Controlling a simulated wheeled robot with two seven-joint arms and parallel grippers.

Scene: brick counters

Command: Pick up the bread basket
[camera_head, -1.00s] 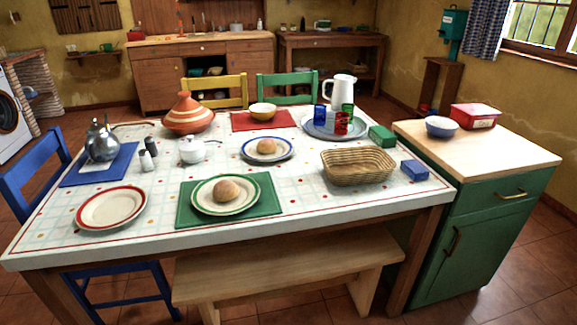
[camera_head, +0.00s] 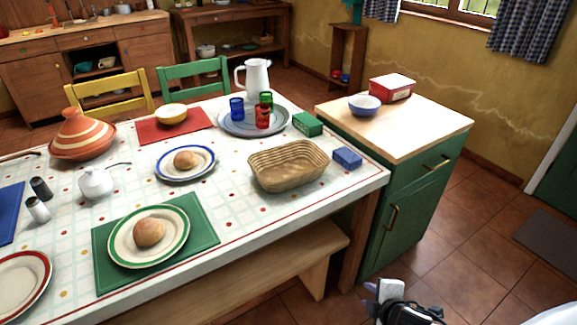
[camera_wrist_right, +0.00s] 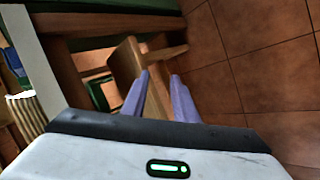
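The woven bread basket (camera_head: 289,170) sits on the white tablecloth near the table's right end. It looks empty in the head view. My right gripper (camera_head: 374,288) is low at the bottom of the head view, in front of the green cabinet and well away from the basket. In the right wrist view its two purple fingers (camera_wrist_right: 158,98) stand apart with nothing between them. My left gripper is in neither view.
A blue box (camera_head: 347,158) lies just right of the basket. A green box (camera_head: 307,124) and a tray (camera_head: 226,128) with a pitcher and cups stand behind it. A plate with bread (camera_head: 185,163) is to its left. A bench (camera_head: 250,272) stands at the table's front.

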